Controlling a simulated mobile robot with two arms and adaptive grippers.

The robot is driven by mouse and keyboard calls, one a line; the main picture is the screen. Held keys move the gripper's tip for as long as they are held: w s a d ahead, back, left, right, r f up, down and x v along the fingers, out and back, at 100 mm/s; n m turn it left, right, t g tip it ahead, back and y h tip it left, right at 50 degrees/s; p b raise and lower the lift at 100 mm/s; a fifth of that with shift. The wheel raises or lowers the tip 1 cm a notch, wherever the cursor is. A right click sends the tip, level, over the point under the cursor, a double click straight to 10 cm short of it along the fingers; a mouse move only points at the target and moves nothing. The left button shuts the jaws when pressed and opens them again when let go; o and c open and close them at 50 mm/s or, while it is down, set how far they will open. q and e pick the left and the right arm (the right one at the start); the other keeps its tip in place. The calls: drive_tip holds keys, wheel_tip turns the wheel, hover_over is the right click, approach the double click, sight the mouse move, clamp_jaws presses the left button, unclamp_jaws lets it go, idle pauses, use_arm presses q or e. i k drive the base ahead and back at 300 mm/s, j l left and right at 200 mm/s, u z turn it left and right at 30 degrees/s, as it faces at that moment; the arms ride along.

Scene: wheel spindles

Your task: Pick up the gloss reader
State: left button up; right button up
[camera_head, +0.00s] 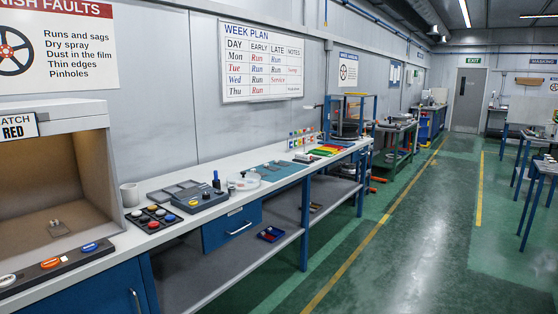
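No thing in view is labelled as the gloss reader, and I cannot tell for certain which one it is. A dark grey-blue instrument (199,198) with coloured spots on top lies on the white bench, left of the middle. A small black upright item (216,181) stands at its back right. A black tray (153,217) with several round coloured pieces is to its left. Neither of my grippers is in view.
The long white bench (135,236) runs away from me along the wall.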

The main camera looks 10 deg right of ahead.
sight(299, 156)
drive_tip(key=i+l, duration=0.25)
drive_tip(key=i, duration=0.25)
drive_tip(key=i+l, duration=0.2)
drive_tip(key=i, duration=0.25)
drive_tip(key=i+l+z, duration=0.1)
drive_tip(key=i+l, duration=0.15)
drive_tip(key=i, duration=0.25)
drive_tip(key=i+l, duration=0.15)
drive_tip(key=i, duration=0.3)
